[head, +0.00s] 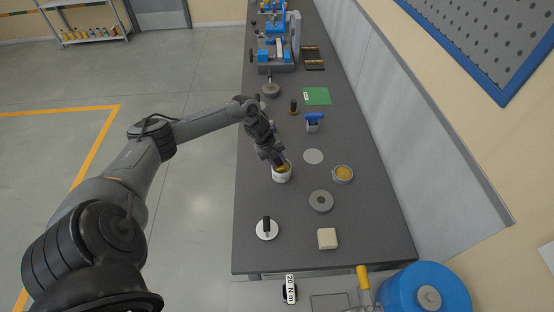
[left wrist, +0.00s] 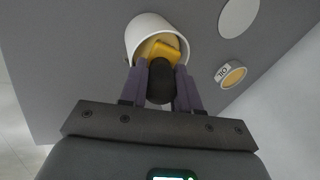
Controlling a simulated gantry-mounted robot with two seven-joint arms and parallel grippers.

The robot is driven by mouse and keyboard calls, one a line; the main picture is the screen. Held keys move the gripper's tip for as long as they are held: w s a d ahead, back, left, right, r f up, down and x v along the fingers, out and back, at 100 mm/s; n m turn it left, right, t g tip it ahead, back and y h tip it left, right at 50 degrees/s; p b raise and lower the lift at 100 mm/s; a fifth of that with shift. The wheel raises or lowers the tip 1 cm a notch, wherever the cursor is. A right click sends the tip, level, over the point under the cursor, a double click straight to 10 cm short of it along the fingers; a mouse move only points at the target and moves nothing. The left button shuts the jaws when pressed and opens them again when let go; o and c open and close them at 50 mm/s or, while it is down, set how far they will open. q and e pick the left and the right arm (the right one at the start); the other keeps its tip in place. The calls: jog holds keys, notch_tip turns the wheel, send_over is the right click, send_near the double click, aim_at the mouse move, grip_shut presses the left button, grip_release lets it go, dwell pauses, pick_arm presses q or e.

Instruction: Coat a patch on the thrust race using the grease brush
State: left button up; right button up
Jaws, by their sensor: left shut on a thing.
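My left gripper (head: 277,160) reaches down over the white pot (head: 282,177) on the bench. In the left wrist view, my left gripper (left wrist: 162,68) is shut on the black handle of the grease brush (left wrist: 160,86). Its yellow end points into the mouth of the white pot (left wrist: 139,29); how deep it sits is hidden. The flat grey ring that looks like the thrust race (head: 313,207) lies on the bench, nearer and to the right of the pot. A shallow tin with a yellow fill (head: 343,173) stands to the right; it also shows in the left wrist view (left wrist: 232,76). My right gripper is out of view.
A light disc (head: 313,156) lies behind the ring. A white disc with a black knob (head: 267,231) and a cream block (head: 327,239) lie near the front edge. A blue-topped tool (head: 313,121), green sheet (head: 317,96) and vise (head: 277,55) stand farther back. A blue drum (head: 415,288) stands front right.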

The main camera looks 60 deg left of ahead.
pick_arm(q)
jog(key=shift+r+p, duration=0.6)
jog(key=shift+r, duration=0.05)
jog(key=shift+r+p, duration=2.35)
jog(key=shift+r, duration=0.5)
